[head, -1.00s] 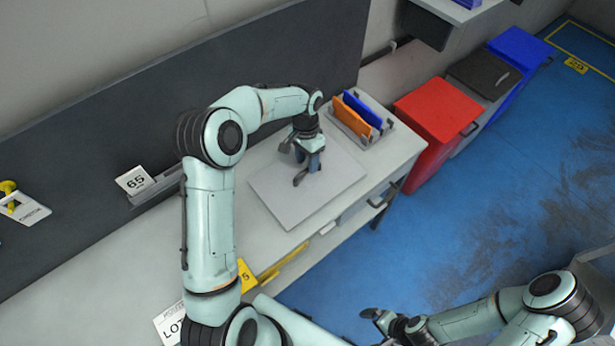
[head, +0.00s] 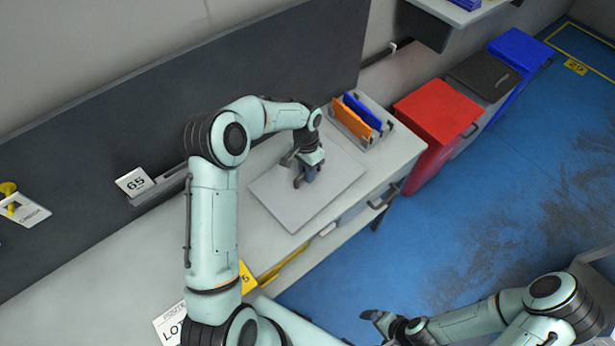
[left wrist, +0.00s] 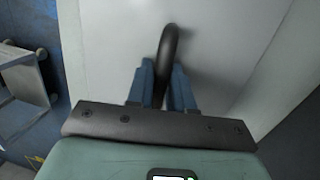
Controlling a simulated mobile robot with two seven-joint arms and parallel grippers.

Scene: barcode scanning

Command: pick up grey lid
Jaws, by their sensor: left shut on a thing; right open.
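The grey lid (head: 318,203) is a flat light grey panel lying on the worktop. Its dark curved handle (left wrist: 167,48) stands up from it in the left wrist view. My left gripper (head: 301,180) is over the lid's middle; in the left wrist view its blue fingers (left wrist: 165,88) are shut on the handle. The lid appears to rest flat; I cannot tell whether it is lifted at all. My right gripper (head: 378,322) is open and empty, low at the front, well away from the lid.
A holder with an orange folder (head: 351,120) and a blue folder (head: 361,109) stands just behind the lid. A red bin (head: 438,108) is right of the worktop (head: 405,146). A dark panel (head: 150,110) rises behind. The worktop left of the lid is mostly clear.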

